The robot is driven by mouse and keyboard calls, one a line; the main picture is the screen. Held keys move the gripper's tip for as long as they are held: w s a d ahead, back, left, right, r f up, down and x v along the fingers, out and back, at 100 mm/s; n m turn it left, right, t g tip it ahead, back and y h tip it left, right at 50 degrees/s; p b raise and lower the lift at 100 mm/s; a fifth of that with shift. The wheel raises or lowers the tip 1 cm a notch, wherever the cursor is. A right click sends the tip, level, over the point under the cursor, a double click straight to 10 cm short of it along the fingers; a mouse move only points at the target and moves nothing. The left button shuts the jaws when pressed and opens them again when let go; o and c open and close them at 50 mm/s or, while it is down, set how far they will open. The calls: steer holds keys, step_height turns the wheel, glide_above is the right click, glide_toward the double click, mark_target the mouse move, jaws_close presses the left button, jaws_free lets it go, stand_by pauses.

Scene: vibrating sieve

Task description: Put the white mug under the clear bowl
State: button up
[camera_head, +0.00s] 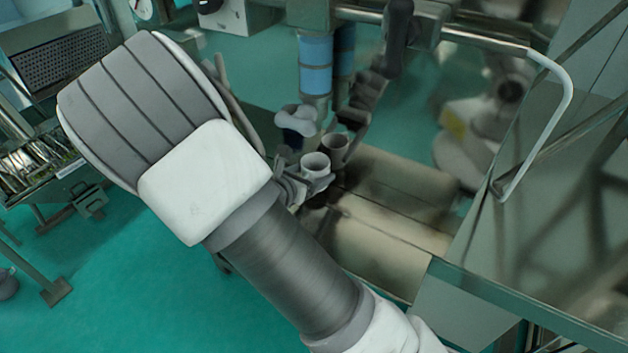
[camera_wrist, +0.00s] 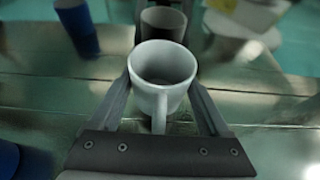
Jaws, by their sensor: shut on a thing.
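The white mug (camera_wrist: 165,68) sits between the two fingers of my gripper (camera_wrist: 164,82), which is shut on it. The mug is upright, its opening faces up and its handle points toward the wrist camera. In the head view the white mug (camera_head: 315,165) shows just past my wrist, above a metal surface; I cannot tell whether it touches that surface. My gripper (camera_head: 308,180) is partly hidden there by my arm. I cannot clearly make out the clear bowl; a pale rounded shape (camera_head: 297,117) lies behind the mug, but I cannot tell what it is.
A darker grey mug (camera_wrist: 162,22) stands just beyond the white one, and shows in the head view (camera_head: 336,147). A column with a blue band (camera_head: 315,66) rises behind. A metal bench with a bent rail (camera_head: 560,105) is at the right.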

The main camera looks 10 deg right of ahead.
mark_target(314, 181)
steer(key=shift+w+d+f, duration=0.1)
steer(key=shift+w+f, duration=0.05)
steer(key=shift+f, duration=1.25)
steer(key=shift+f, duration=0.25)
steer(key=o, duration=1.2)
steer(key=shift+r, duration=0.1)
steer(key=shift+o, duration=0.2)
